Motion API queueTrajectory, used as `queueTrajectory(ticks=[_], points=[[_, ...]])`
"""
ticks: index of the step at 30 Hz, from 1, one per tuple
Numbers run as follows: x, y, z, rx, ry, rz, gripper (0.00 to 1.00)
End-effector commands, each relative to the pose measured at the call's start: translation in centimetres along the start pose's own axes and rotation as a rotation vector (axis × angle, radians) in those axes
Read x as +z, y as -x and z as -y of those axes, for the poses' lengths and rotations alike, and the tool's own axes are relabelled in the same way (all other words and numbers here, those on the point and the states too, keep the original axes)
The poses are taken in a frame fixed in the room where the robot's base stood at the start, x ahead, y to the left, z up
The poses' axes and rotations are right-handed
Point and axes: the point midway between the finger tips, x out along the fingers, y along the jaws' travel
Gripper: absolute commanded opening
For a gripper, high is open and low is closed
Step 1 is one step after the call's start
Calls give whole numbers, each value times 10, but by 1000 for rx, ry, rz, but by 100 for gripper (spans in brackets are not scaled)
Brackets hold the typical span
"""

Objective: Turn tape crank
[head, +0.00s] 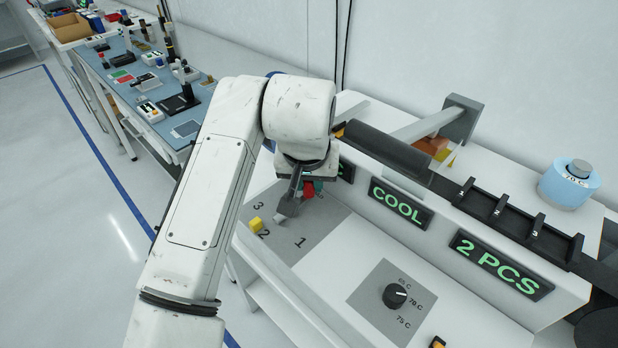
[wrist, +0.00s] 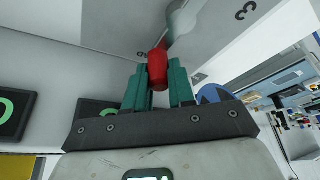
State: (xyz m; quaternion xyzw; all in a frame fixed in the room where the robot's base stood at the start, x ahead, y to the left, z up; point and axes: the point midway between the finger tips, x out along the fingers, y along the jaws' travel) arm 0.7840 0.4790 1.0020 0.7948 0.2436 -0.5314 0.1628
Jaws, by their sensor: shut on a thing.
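The tape crank shows in the head view as a grey arm (head: 289,203) over a grey dial plate marked 1, 2 and 3, partly hidden by my wrist. Its red handle (head: 309,188) sits under my gripper (head: 304,182). In the wrist view the red handle (wrist: 157,68) stands between the teal fingers of my gripper (wrist: 158,78), which is shut on it.
Displays reading COOL (head: 402,204) and 2 PCS (head: 501,264) face the panel. A black temperature knob (head: 396,296) is in front. A blue-topped workbench (head: 140,72) stands behind left.

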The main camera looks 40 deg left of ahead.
Motion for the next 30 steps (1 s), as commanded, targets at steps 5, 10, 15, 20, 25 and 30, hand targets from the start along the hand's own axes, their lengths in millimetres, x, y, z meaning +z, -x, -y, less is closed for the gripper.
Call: queueTrajectory(ticks=[5,10,15,20,25,30], points=[[0,0,0,1,-1,0,0],[0,1,-1,10,-21,0,0],[2,3,-4,39,-86,1,0],[6,5,-7,83,-189,2,0],[11,7,-12,143,-333,1,0],[17,9,-15,205,-483,0,0]])
